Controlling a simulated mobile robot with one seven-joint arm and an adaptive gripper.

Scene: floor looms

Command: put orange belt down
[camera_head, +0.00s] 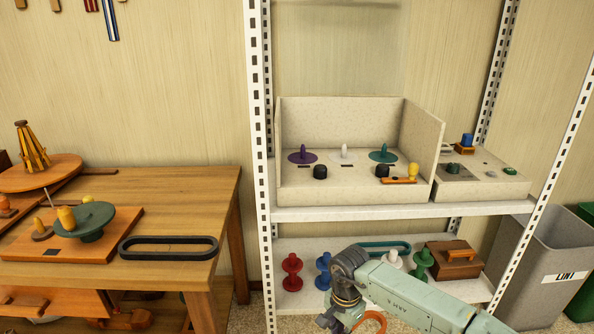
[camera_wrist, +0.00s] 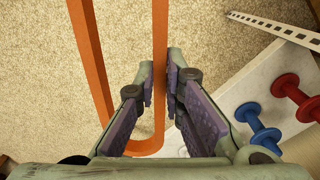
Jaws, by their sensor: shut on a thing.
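The orange belt (camera_wrist: 160,40) is a long flat loop. In the wrist view my gripper (camera_wrist: 161,88) is shut on one strand of it, and the other strand hangs free to the left. Carpet shows below the belt, with the edge of a white shelf board to the right. In the head view a small curved piece of the orange belt (camera_head: 373,319) shows at the bottom edge, below my arm. The rest of the belt and my fingertips are hidden or cut off there.
The lower shelf (camera_head: 312,250) holds red (camera_head: 292,272), blue (camera_head: 323,272) and green (camera_head: 422,264) spools, a teal belt (camera_head: 385,247) and a wooden box (camera_head: 455,262). A beige pegged tray (camera_head: 300,196) stands above. A black belt (camera_head: 168,247) lies on the wooden table (camera_head: 190,195).

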